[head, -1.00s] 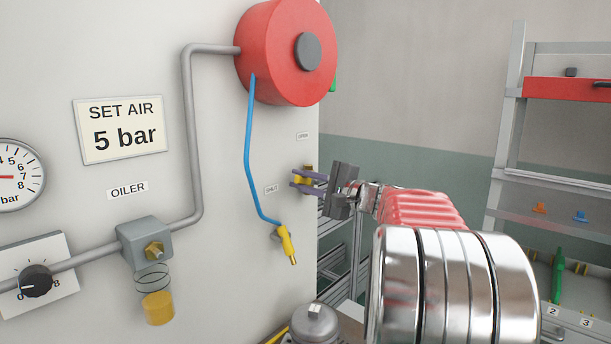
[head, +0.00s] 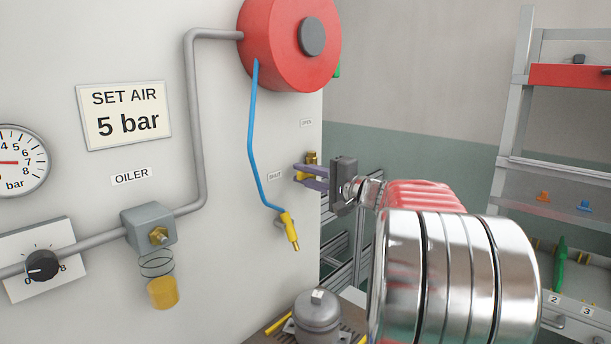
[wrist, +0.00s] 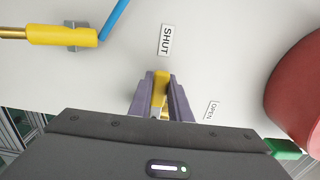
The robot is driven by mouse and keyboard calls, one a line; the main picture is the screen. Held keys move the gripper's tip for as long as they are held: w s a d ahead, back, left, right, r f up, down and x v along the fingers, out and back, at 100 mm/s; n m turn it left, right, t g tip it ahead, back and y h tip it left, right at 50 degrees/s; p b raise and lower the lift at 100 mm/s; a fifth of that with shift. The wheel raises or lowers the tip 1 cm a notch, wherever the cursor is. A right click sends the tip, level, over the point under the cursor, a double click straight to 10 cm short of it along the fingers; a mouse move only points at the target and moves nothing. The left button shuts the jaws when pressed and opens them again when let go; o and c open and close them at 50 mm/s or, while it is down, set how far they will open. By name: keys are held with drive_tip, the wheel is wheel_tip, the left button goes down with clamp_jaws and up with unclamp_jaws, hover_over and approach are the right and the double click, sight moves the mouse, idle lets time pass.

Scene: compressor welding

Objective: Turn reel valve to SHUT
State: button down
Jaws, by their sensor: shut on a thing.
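The reel valve's yellow handle (wrist: 160,90) sits between the two purple fingers of my gripper (wrist: 161,77) in the wrist view. My gripper is shut on it. In the wrist view the handle points toward the SHUT label (wrist: 165,40); the OPEN label (wrist: 211,110) lies off to the right. In the head view my gripper (head: 299,173) is at the panel's right edge, just right of the SHUT label (head: 274,176) and below the OPEN label (head: 306,123). The fingers hide part of the handle. A brass fitting (head: 312,157) shows just above them.
The red hose reel (head: 285,45) is above, with a blue hose (head: 251,130) ending in a yellow nozzle (head: 289,230) left of my gripper. A grey lidded pot (head: 317,318) stands below. A metal rack (head: 515,130) is at right.

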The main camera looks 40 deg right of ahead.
drive_tip(key=c, duration=1.9)
unclamp_jaws()
drive_tip(key=shift+w+a+f, duration=0.1)
drive_tip(key=shift+a+f, duration=0.1)
drive_tip(key=shift+f, duration=0.1)
drive_tip(key=shift+o, duration=1.3)
drive_tip(key=shift+d+r, duration=0.1)
drive_tip(key=s+d, duration=0.2)
drive_tip(key=s, duration=1.1)
drive_tip(key=shift+s+d, duration=0.2)
drive_tip(key=shift+s, duration=0.1)
drive_tip(key=shift+a, duration=0.1)
